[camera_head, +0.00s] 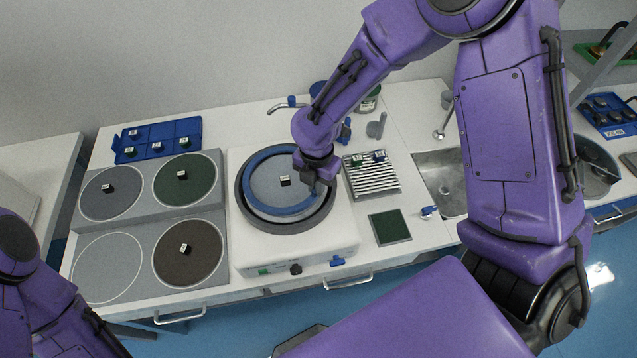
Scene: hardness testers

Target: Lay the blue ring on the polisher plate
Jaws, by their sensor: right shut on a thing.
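The blue ring (250,194) lies around the rim of the grey polisher plate (266,184), inside the dark bowl of the white polisher (300,245). It looks roughly level; I cannot tell whether it rests on the plate or hangs just above it. My right gripper (319,187) reaches down at the ring's right side and is shut on it. The fingertips and that part of the ring are partly hidden. A small dark block with a white top (285,180) sits near the plate's middle, inside the ring. My left arm shows at the lower left, its gripper out of view.
Left of the polisher, a grey board (140,236) has several round discs, some bearing small blocks. A blue tray (160,151) stands behind it. A faucet (290,104) is behind the polisher. A ribbed rack (373,181), green pad (390,227) and sink (440,180) are right.

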